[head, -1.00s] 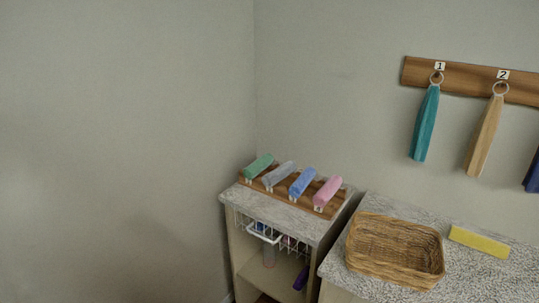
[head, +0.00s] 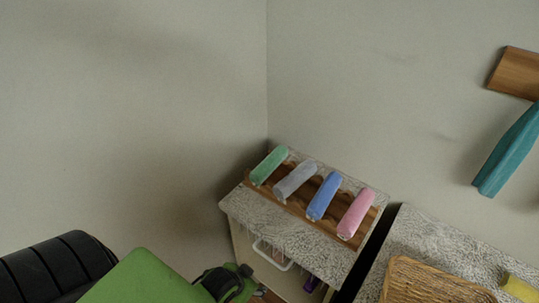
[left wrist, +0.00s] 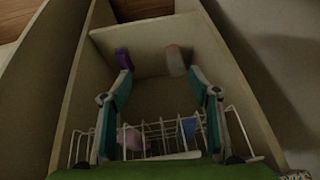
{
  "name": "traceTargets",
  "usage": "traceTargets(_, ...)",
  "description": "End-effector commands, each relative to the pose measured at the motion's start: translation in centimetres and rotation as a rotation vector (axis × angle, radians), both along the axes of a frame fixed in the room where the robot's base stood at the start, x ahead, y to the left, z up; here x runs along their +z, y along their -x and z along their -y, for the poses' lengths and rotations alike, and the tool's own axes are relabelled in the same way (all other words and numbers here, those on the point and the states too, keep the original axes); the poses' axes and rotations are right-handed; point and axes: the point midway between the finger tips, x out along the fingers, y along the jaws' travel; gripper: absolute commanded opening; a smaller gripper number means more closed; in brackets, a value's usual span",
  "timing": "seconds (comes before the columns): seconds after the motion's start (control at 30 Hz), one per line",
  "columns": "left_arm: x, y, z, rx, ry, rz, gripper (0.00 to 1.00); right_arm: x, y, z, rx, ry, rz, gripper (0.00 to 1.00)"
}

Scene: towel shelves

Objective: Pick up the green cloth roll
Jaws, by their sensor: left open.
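The green cloth roll (head: 269,166) lies at the left end of a row of rolls on a wooden rack (head: 262,187) on top of the small shelf unit. Grey (head: 295,181), blue (head: 324,197) and pink (head: 356,214) rolls lie to its right. My left gripper (left wrist: 161,82) is open and empty in the left wrist view, its fingers apart over the shelf unit's open front. In the head view it is partly cut off at the bottom, below the green roll and apart from it. The green roll does not show in the left wrist view. My right gripper is not in view.
The left wrist view shows a wire basket (left wrist: 158,139), a purple item (left wrist: 124,59) and a pale bottle (left wrist: 175,61) inside the shelf unit. A wicker basket (head: 430,280) stands on the right counter. A wall meets the unit's left rear.

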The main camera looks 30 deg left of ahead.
Motion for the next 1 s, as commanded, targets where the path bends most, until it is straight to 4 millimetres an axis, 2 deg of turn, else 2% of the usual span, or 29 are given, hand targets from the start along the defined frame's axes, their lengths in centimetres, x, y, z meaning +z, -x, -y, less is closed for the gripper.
traceTargets(0.03, 3.9, -0.9, -0.1, -0.002, -0.004, 0.033, 0.56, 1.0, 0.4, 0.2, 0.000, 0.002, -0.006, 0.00)
traceTargets(0.1, 7.3, -1.5, -0.1, -0.005, -0.005, 0.062, 0.56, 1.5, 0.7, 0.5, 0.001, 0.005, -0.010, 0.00)
traceTargets(0.2, 11.4, -2.1, -0.1, -0.007, -0.008, 0.098, 0.56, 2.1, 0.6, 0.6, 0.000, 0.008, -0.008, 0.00)
traceTargets(0.33, 15.7, -2.4, 0.1, -0.013, -0.012, 0.134, 0.56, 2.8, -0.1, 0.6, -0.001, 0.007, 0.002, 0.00)
traceTargets(0.47, 21.5, -5.4, -2.0, -0.020, -0.036, 0.283, 0.56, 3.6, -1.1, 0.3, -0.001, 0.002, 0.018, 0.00)
traceTargets(0.5, 21.0, -6.3, -2.8, -0.016, -0.039, 0.311, 0.56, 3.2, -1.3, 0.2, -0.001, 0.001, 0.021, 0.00)
traceTargets(0.57, 21.7, -7.8, -3.8, -0.016, -0.045, 0.366, 0.56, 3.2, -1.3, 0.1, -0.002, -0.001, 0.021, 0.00)
traceTargets(0.8, 25.8, -13.0, -8.1, -0.026, -0.066, 0.594, 0.56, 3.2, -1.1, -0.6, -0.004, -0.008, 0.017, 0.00)
traceTargets(0.9, 27.4, -14.4, -9.4, -0.031, -0.069, 0.666, 0.56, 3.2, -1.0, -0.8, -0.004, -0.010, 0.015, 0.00)
traceTargets(1.0, 28.1, -15.4, -10.0, -0.035, -0.070, 0.701, 0.56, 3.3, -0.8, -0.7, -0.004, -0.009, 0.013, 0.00)
